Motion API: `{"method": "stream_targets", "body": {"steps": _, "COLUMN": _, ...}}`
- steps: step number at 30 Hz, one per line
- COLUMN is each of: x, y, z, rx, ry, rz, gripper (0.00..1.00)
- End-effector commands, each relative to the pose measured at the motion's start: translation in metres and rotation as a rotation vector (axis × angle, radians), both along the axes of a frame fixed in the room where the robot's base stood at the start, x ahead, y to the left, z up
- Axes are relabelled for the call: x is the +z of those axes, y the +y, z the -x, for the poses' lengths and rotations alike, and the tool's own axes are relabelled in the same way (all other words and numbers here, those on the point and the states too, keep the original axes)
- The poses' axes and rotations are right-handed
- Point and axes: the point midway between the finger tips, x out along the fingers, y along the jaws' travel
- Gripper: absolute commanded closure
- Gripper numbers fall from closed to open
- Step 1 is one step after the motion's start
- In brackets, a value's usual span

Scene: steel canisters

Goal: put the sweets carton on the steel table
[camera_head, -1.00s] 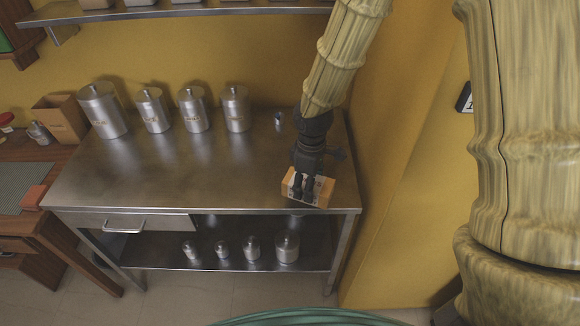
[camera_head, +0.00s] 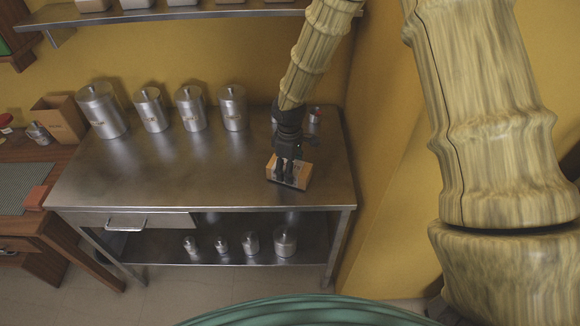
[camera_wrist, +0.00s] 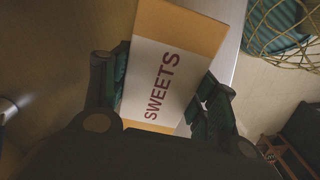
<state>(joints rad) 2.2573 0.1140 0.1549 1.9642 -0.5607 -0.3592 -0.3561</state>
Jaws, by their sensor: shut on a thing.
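The sweets carton (camera_head: 302,176) is a small orange and white box. In the wrist view its printed face (camera_wrist: 163,82) reads SWEETS and lies between the two fingers. My gripper (camera_head: 285,172) is shut on the carton from above in the head view. The carton appears over the right front part of the steel table (camera_head: 215,180), inside its front edge. I cannot tell whether its underside touches the tabletop.
Several steel canisters (camera_head: 191,108) stand along the back of the table. Smaller canisters (camera_head: 285,241) sit on the lower shelf. The middle of the tabletop is clear.

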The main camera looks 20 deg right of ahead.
Motion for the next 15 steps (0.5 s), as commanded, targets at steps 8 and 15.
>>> {"method": "stream_targets", "body": {"steps": 8, "x": -0.0061, "y": 0.0001, "z": -0.0004, "rx": 0.000, "ry": -0.001, "rz": 0.001, "gripper": 0.73}}
{"method": "stream_targets", "body": {"steps": 15, "x": -0.0086, "y": 0.0001, "z": -0.0002, "rx": 0.000, "ry": -0.001, "rz": 0.001, "gripper": 0.34}}
